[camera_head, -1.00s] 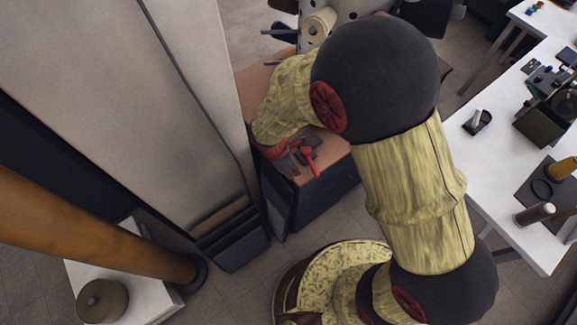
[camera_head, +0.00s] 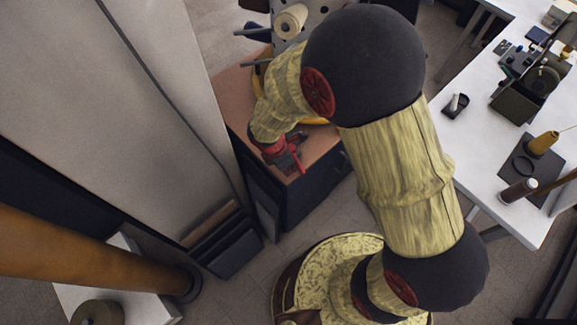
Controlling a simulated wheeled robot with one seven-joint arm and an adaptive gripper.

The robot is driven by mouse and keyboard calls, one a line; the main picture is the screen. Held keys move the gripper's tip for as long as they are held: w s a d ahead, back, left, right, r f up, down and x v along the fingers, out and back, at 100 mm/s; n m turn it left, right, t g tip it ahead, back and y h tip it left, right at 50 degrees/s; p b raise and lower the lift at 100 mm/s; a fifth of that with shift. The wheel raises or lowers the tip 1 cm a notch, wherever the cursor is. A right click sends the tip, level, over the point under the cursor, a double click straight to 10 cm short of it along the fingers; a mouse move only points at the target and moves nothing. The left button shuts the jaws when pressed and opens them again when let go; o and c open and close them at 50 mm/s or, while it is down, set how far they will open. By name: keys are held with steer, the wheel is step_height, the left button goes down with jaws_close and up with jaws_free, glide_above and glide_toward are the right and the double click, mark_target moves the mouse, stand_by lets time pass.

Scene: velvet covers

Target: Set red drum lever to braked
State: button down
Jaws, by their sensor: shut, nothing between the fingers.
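A small red lever (camera_head: 298,162) shows at the front of a brown-topped cabinet (camera_head: 322,149). My gripper (camera_head: 287,160), with red and dark parts, is low over this cabinet top, right beside the lever. It is shut and holds nothing. The gripper and lever overlap in this view, so I cannot tell whether they touch. The drum and the lever's markings cannot be made out; my arm hides much of the cabinet top. A yellow curved edge (camera_head: 316,121) shows behind my arm.
A tall pale cabinet (camera_head: 120,95) stands close on the left of my gripper. A perforated panel with a cream roll (camera_head: 291,19) stands behind. A white table (camera_head: 470,150) with tools is at the right. Bare floor (camera_head: 330,215) lies in front of the brown-topped cabinet.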

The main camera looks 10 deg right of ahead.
mark_target(301, 168)
steer(key=shift+d+n+p, duration=0.45)
steer(key=shift+d+n, duration=0.1)
steer(key=shift+n, duration=0.15)
steer(key=shift+s+d+r+n+t+p, duration=0.1)
steer(key=shift+d+n+t+p, duration=0.2)
steer(key=shift+d+n+p, duration=0.25)
steer(key=shift+d+n+y+p, duration=0.3)
steer(key=shift+d+n+p, duration=0.4)
steer(key=shift+n, duration=0.55)
steer(key=shift+w+d+n+t+y+p, duration=0.3)
steer(key=shift+w+d+n, duration=0.25)
steer(key=shift+d+n, duration=0.35)
steer(key=shift+w+d+n+t+y+p, duration=0.15)
steer(key=shift+w+d+n+p, duration=0.3)
steer(key=shift+d+n, duration=0.45)
steer(key=shift+a, duration=0.1)
